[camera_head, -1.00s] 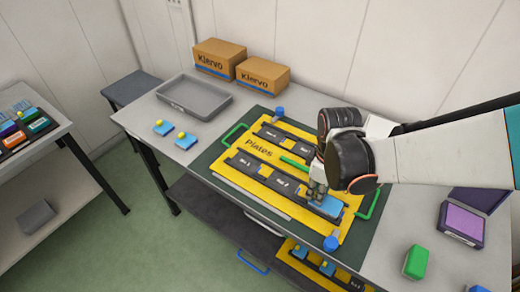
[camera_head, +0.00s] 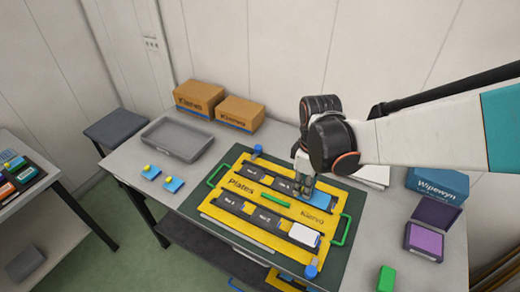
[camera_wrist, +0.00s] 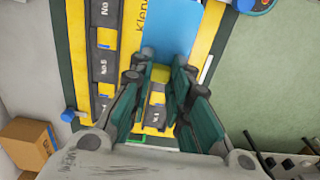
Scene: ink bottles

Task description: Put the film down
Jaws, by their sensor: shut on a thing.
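The film (camera_head: 320,198) is a blue sheet. In the wrist view it (camera_wrist: 170,30) extends from a yellow tab (camera_wrist: 160,73) between my fingers. My gripper (camera_head: 304,190) is shut on that tab; it also shows in the wrist view (camera_wrist: 160,82). The film is over the right end of the far row of the yellow plate tray (camera_head: 250,207). I cannot tell how high it is, and it hides what is under it. A white plate (camera_head: 304,234) lies uncovered at the right end of the near row.
Two blue pieces with yellow tabs (camera_head: 151,171) (camera_head: 173,184) lie on the table at left. Behind them are an empty grey tray (camera_head: 150,150) and two cardboard boxes (camera_head: 200,97) (camera_head: 240,113). A purple box (camera_head: 425,240) and a green block (camera_head: 386,278) are at right.

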